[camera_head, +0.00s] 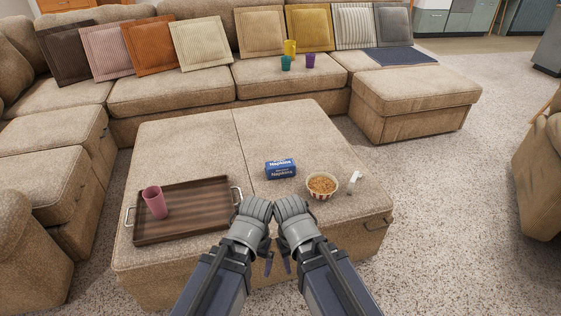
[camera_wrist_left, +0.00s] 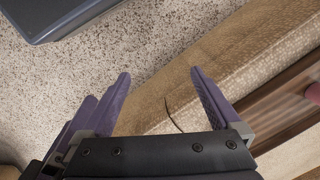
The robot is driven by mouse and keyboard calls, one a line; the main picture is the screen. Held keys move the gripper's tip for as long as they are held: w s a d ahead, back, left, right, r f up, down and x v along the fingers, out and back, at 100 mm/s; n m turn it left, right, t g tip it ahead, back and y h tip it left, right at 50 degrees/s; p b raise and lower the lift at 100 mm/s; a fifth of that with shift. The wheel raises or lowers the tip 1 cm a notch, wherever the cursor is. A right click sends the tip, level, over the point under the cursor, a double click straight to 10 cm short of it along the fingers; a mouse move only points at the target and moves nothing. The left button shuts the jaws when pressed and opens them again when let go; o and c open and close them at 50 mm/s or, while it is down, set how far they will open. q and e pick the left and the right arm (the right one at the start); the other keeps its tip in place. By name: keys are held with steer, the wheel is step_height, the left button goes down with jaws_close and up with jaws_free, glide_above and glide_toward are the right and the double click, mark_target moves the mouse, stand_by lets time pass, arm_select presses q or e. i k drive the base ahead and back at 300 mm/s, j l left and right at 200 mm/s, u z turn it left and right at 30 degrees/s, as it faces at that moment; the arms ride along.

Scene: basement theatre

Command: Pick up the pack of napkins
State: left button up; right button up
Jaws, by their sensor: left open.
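The pack of napkins (camera_head: 281,169) is a small blue block with white lettering. It lies on the beige ottoman (camera_head: 190,140), right of the middle seam, in the head view. My left gripper (camera_head: 267,262) hangs fingers-down by the ottoman's near edge, nearer to me than the pack and apart from it. In the left wrist view its purple fingers (camera_wrist_left: 160,82) are spread with nothing between them. My right gripper (camera_head: 287,264) hangs close beside the left one; its fingers are mostly hidden by its wrist. The pack is not in the left wrist view.
A bowl of snacks (camera_head: 321,184) stands right of the pack, with a small white item (camera_head: 354,181) beyond it. A dark wooden tray (camera_head: 190,225) with a pink cup (camera_head: 155,202) lies to the left. The ottoman's far part is clear.

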mark_target(275, 169)
steer(key=z, duration=1.05)
steer(key=j+z, duration=0.15)
steer(key=z, duration=0.15)
steer(key=i+j+z, duration=0.1)
steer(key=z, duration=0.2)
steer(key=i+j, duration=0.1)
steer(key=j, duration=0.65)
